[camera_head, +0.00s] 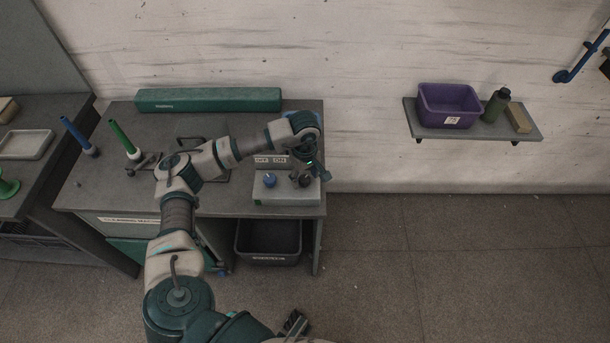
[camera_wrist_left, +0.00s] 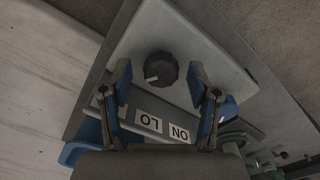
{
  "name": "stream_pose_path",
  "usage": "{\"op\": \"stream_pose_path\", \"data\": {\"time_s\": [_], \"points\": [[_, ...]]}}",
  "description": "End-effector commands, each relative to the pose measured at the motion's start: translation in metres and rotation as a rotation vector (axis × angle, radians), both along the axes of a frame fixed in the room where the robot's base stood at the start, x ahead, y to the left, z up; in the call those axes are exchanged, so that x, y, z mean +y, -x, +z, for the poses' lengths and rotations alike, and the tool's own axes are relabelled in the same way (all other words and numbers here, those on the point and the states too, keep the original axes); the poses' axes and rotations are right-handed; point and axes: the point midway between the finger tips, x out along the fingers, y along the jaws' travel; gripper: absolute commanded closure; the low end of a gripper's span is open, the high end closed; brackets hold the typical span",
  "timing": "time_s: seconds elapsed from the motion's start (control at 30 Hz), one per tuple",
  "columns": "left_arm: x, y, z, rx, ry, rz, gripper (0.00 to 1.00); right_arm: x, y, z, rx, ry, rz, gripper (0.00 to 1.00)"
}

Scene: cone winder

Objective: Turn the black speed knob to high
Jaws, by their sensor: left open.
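The black speed knob (camera_wrist_left: 162,70) is round and dark, on the pale top of the control box (camera_head: 285,197). In the wrist view its white mark points to the lower left. My left gripper (camera_wrist_left: 160,80) is open, with one blue-padded finger on each side of the knob and a visible gap to each. In the head view my left gripper (camera_head: 306,174) is over the right part of the box and partly hides the knob. A sloped panel (camera_wrist_left: 180,112) carries LO and ON labels. A dark piece (camera_head: 293,323) at the bottom edge seems to be my right gripper, its fingers unclear.
Blue (camera_head: 75,132) and green (camera_head: 122,137) rods stand at the bench's left. A dark bin (camera_head: 268,250) is below. A wall shelf (camera_head: 470,133) holds a purple bin (camera_head: 447,105).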

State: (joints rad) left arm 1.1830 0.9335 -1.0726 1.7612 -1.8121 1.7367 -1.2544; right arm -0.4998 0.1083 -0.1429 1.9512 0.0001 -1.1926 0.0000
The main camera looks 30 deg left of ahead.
Motion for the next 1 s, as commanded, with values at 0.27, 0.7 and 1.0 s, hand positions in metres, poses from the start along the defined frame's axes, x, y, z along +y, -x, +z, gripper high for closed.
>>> {"op": "stream_pose_path", "data": {"time_s": [0.27,0.7,1.0], "points": [[0.000,-0.001,0.032,-0.003,0.000,-0.001,0.39,-0.001,0.001,0.000,-0.001,0.000,0.000,0.60],[0.001,-0.002,0.112,-0.001,0.001,0.000,0.39,-0.001,0.001,0.000,0.000,0.000,0.000,0.60],[0.002,-0.001,0.119,0.001,0.002,0.000,0.39,0.000,0.001,0.000,0.000,0.000,0.000,0.60]]}}
